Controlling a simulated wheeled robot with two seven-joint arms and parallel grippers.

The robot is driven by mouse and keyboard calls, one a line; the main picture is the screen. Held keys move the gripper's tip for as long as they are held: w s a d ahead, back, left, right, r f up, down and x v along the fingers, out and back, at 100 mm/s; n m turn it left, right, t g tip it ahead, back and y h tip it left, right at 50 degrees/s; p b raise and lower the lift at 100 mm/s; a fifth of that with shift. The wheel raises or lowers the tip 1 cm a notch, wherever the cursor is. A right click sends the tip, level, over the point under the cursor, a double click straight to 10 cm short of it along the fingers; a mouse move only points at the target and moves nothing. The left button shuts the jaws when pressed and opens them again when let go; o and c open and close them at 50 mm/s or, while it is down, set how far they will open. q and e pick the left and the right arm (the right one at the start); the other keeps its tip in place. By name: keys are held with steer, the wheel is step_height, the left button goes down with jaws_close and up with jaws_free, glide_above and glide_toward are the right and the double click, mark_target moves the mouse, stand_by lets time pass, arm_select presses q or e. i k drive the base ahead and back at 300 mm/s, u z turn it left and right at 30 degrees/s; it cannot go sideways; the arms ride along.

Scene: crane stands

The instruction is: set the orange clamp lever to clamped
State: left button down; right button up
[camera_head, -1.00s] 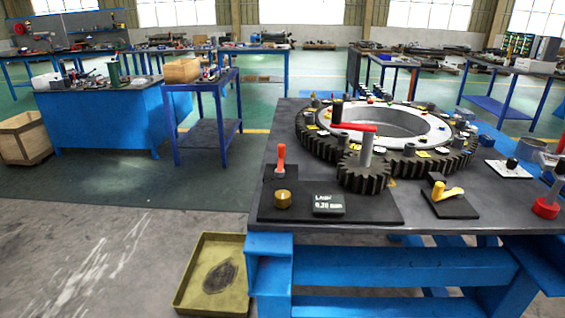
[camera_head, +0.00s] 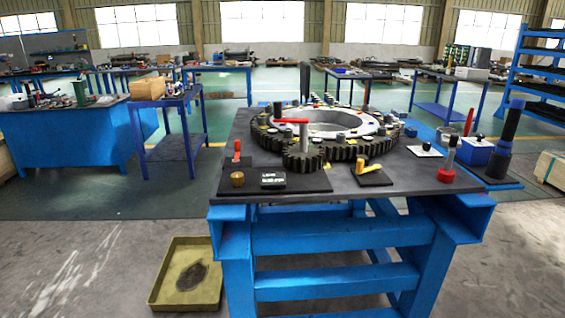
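An orange-red upright lever (camera_head: 237,148) stands on a small dark base at the left of the worktable (camera_head: 340,187). A yellow-orange lever (camera_head: 362,166) sits on a black plate (camera_head: 376,180) near the front edge, right of the small gear. I cannot tell for sure which of the two is the clamp lever, nor read any clamped or unclamped marking. Neither of my grippers is in view, and nothing touches either lever.
A yellow tray (camera_head: 187,278) is on the floor.

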mark_target(235, 161)
steer(key=z, duration=0.3)
steer(key=k, duration=0.7)
steer(key=u, duration=0.4)
steer(key=i, duration=0.75)
steer(key=u, duration=0.45)
steer(key=i, duration=0.95)
steer(key=z, duration=0.45)
